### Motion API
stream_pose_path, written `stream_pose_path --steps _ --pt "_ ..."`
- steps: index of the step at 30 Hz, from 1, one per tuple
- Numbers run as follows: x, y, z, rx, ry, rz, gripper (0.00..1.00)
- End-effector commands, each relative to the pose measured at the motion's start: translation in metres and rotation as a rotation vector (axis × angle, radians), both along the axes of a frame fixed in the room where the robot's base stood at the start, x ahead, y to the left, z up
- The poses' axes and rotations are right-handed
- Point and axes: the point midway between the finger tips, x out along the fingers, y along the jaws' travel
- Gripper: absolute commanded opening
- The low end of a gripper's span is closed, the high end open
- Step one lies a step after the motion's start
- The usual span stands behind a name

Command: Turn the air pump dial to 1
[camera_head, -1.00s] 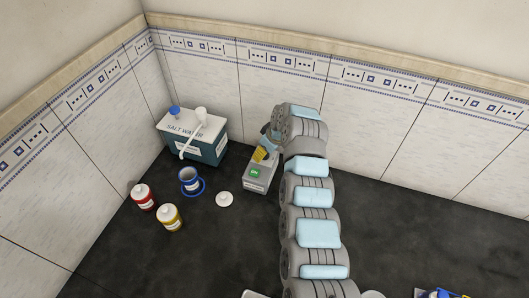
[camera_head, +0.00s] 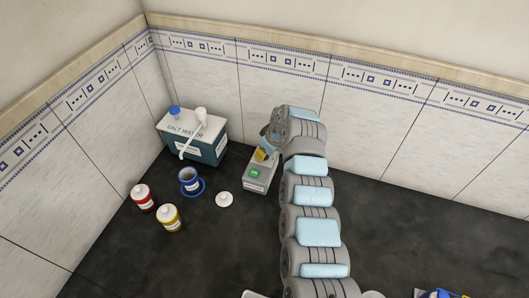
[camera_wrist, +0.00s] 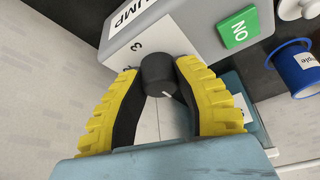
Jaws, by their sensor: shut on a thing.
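The air pump (camera_head: 257,185) is a grey box on the bench, with a lit green button (camera_head: 254,174) on top. In the wrist view the pump (camera_wrist: 165,40) shows part of the word PUMP, a printed 3 and the green ON button (camera_wrist: 238,27). Its black dial (camera_wrist: 158,74) sits between the yellow fingers of my gripper (camera_wrist: 157,78), which is shut on it. A white mark on the dial's rim faces the gripper side. Another number beside the 3 is partly hidden by the left finger. In the head view my gripper (camera_head: 264,153) hides the dial.
The salt water tank (camera_head: 208,148) stands left of the pump near the wall corner. A blue-rimmed cup (camera_head: 190,178), a white lid (camera_head: 224,199), a red bottle (camera_head: 143,197) and a yellow bottle (camera_head: 169,218) stand at left.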

Motion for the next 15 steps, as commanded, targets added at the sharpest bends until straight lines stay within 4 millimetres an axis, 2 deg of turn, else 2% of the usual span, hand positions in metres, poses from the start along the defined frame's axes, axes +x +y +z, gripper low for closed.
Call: stream_pose_path --steps 8,15 --pt "-0.001 0.0016 -0.0013 0.002 0.002 -0.034 0.0" --pt "-0.0008 0.0017 0.0004 0.002 0.002 -0.136 0.0"
